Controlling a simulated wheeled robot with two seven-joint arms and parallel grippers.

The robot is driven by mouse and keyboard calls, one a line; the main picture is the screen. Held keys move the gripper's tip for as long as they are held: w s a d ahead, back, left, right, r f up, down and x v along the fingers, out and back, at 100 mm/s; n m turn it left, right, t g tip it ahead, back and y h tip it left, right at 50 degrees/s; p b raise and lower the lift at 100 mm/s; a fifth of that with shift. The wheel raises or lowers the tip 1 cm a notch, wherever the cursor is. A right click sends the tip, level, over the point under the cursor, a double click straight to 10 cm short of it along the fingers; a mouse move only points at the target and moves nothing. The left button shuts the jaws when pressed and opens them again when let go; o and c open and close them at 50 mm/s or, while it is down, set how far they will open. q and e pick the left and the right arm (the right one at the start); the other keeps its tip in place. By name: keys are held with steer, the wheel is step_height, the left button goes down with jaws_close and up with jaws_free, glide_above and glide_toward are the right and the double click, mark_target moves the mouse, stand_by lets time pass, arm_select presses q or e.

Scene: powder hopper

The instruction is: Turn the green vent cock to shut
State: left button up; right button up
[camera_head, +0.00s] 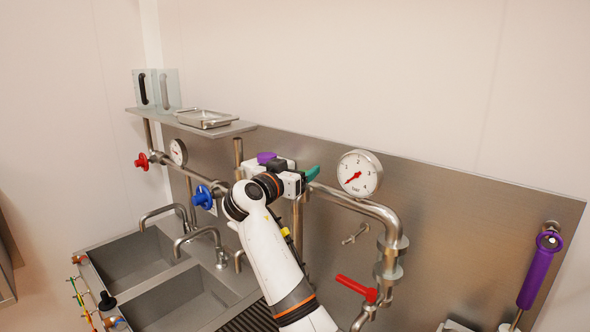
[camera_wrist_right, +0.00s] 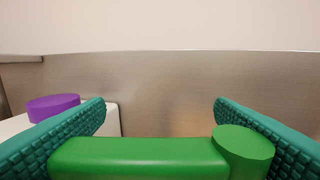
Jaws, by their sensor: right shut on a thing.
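The green vent cock (camera_wrist_right: 140,158) shows at the bottom of the right wrist view as a bar with a round end. It lies crosswise between the two teal ribbed finger pads of my right gripper (camera_wrist_right: 158,135). The gripper is shut on it. In the head view my right gripper (camera_head: 308,178) is at the pipework on the steel back panel, with one teal fingertip showing. The cock cannot be told apart there, as the gripper and wrist cover that spot. My left gripper is not in view.
A purple knob (camera_head: 266,157) on a white housing is close beside the gripper. A pressure gauge (camera_head: 359,174) and bent pipe (camera_head: 388,213) are at its right, with a red lever (camera_head: 356,288) below. A blue valve wheel (camera_head: 203,197) and sinks (camera_head: 132,262) are at left.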

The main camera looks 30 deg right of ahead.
steer(key=m+g+h+b, duration=0.1)
steer(key=g+b, duration=0.1)
steer(key=b, duration=0.1)
steer(key=d+m+g+h+b, duration=0.1)
steer(key=m+g+b, duration=0.1)
steer(key=b, duration=0.1)
steer(key=shift+f, duration=0.1)
steer(key=shift+s+g, duration=0.1)
steer(key=shift+g, duration=0.4)
steer(key=shift+r, duration=0.2)
stand_by(0.4)
steer(key=o, duration=1.4)
steer(key=shift+a+f, duration=0.1)
